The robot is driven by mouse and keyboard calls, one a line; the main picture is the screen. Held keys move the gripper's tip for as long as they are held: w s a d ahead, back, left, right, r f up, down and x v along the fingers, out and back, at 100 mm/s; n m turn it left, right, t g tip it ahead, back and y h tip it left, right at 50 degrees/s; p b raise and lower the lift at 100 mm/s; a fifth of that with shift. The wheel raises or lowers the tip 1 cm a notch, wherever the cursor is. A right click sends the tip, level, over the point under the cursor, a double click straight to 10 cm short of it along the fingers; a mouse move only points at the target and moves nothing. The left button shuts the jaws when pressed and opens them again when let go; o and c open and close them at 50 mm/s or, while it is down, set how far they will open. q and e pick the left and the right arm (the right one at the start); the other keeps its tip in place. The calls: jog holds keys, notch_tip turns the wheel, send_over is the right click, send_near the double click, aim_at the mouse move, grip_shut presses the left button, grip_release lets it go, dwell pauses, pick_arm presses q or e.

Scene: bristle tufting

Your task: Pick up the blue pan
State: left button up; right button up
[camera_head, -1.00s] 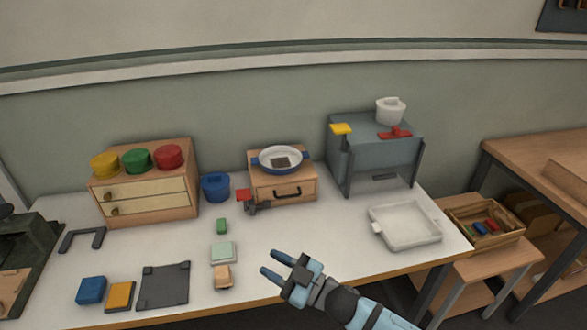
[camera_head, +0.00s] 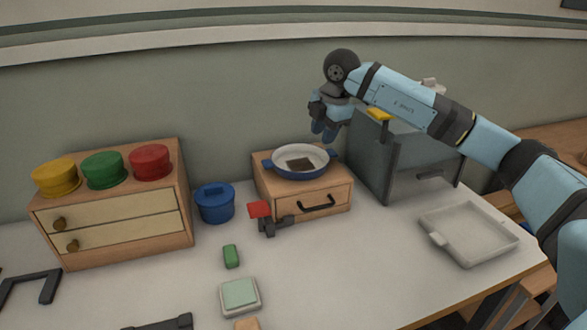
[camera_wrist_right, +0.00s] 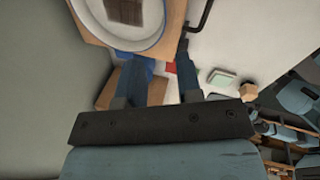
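The blue pan (camera_head: 301,162) is a shallow round pan with a white inside, a dark brown square in it and small blue handles on its sides. It sits level on the small wooden drawer box (camera_head: 335,197). My right gripper (camera_head: 325,132) points down just above the pan's right handle, apart from it as far as I can tell. In the right wrist view the pan (camera_wrist_right: 150,42) is at the top, cut off by the frame. There the fingers of my right gripper (camera_wrist_right: 163,68) are spread with nothing clearly between them. My left gripper is out of view.
A grey cabinet (camera_head: 372,165) stands close right of the drawer box. A blue pot (camera_head: 214,204) and a red-topped clamp (camera_head: 262,212) stand to its left and front. A white tray (camera_head: 468,233) lies front right. Yellow, green and red lids sit on the left drawer unit (camera_head: 110,225).

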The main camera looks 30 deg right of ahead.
jog(key=b, duration=0.1)
send_over(318, 171)
jog(key=f, duration=0.8)
jog(key=shift+s+a, duration=0.1)
jog(key=shift+s, duration=0.25)
jog(key=shift+s+b+x, duration=0.1)
jog(key=shift+b+x, duration=0.15)
jog(key=shift+x, duration=1.05)
jog(key=shift+s+b+x, duration=0.15)
jog(key=shift+b+x, duration=0.1)
jog(key=shift+x, duration=1.05)
grip_shut()
